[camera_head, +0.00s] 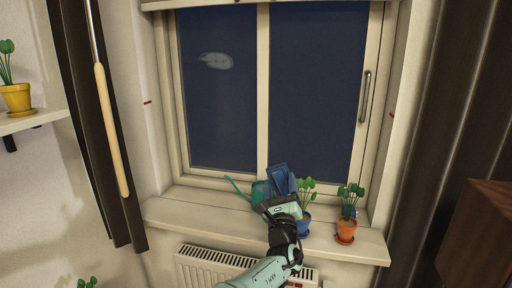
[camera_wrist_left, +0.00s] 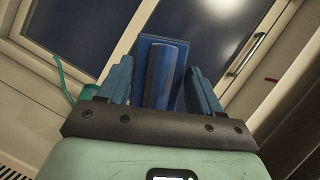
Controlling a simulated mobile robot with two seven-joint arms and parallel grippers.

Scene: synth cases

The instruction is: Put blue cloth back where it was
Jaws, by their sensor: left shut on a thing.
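My right gripper is not in view.
On the windowsill (camera_head: 185,217), a teal watering can (camera_head: 259,192) stands close left of the gripper. A plant in a blue pot (camera_head: 304,225) is close right, and one in an orange pot (camera_head: 346,229) farther right. The sill's left part is clear. The window (camera_head: 263,100) is behind.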

